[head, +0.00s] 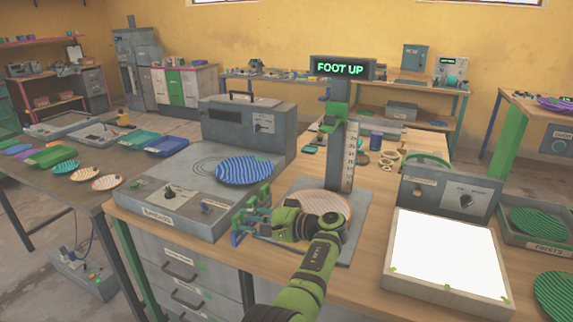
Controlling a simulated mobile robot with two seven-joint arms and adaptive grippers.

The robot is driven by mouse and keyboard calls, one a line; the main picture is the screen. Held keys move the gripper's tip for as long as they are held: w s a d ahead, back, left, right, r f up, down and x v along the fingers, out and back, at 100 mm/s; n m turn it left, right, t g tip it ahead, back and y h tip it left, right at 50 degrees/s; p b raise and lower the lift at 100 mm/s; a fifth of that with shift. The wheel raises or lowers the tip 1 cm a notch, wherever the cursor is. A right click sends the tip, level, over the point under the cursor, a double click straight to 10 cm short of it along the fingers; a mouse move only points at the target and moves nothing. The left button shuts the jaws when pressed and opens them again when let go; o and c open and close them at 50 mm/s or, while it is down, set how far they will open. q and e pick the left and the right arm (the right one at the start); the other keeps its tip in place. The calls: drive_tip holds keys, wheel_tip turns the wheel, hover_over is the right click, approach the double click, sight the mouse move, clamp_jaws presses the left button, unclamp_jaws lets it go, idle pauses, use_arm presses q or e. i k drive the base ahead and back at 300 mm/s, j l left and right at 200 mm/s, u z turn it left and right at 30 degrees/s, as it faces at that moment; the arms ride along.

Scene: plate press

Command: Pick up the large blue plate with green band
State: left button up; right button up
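A large blue plate (244,170) with pale wavy stripes and a small green patch at its upper right edge rests on the right side of the grey banding machine (160,208), partly over its marked circles. My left gripper (244,217) is just below and in front of the plate, near the machine's right front corner. Its fingers look spread and empty, apart from the plate. My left forearm comes up from the bottom and partly hides a beige plate on the press base. My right gripper is out of view.
The press column (342,155) with a "FOOT UP" display (341,69) stands right of the blue plate. A white light panel (443,254) and green plates (538,222) lie further right. A side table (50,183) at left holds several plates and trays.

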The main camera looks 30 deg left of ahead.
sight(241, 170)
drive_tip(key=i, duration=0.85)
